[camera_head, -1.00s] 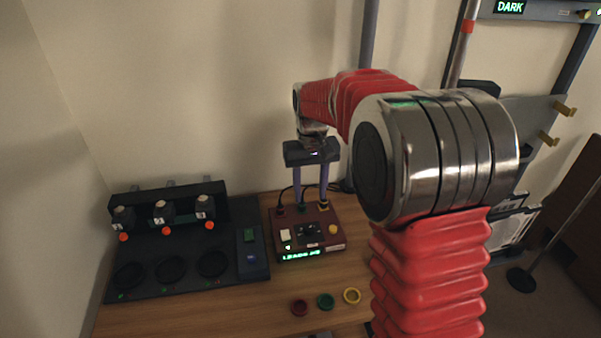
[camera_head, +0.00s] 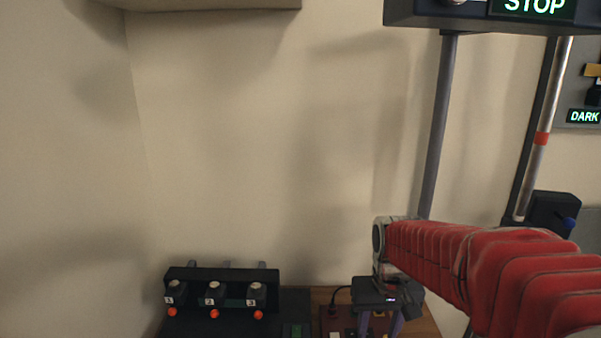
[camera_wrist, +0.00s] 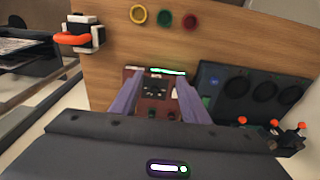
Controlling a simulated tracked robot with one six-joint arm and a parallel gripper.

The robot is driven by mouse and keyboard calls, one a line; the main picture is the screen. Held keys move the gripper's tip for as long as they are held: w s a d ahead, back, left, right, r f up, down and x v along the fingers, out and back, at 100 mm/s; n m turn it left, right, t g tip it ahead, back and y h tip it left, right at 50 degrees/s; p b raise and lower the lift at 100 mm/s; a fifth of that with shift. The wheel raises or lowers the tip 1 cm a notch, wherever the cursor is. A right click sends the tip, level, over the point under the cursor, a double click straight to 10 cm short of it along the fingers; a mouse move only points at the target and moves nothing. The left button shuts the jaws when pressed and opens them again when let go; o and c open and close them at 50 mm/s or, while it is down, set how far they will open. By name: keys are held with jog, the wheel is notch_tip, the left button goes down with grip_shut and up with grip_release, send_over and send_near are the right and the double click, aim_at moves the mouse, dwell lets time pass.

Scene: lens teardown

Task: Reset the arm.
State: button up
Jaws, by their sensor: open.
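My arm comes in from the right in the head view, in red ribbed sleeves. My gripper (camera_head: 381,324) is at its end and points down at the dark red control box (camera_head: 345,322). In the wrist view the two purple fingers of my gripper (camera_wrist: 157,84) stand apart with nothing held between them. The dark red box (camera_wrist: 154,107) shows between and beyond them, with a lit green strip on its far edge. The fingertips' height above the box cannot be told.
A black rack (camera_head: 222,287) with numbered units and orange knobs stands left of the box. A yellow ring (camera_wrist: 138,14), a green ring (camera_wrist: 165,18) and a red ring (camera_wrist: 190,21) lie on the wooden table. A grey pole (camera_head: 437,130) rises behind my arm, under a STOP sign (camera_head: 535,7).

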jog(key=s+r+t, duration=0.2)
jog(key=s+r, duration=0.1)
jog(key=s, duration=0.5)
jog(key=s+r+t, duration=0.2)
jog(key=s+r, duration=0.2)
jog(key=s, duration=0.4)
jog(key=shift+a+t, duration=0.2)
jog(key=shift+t, duration=0.1)
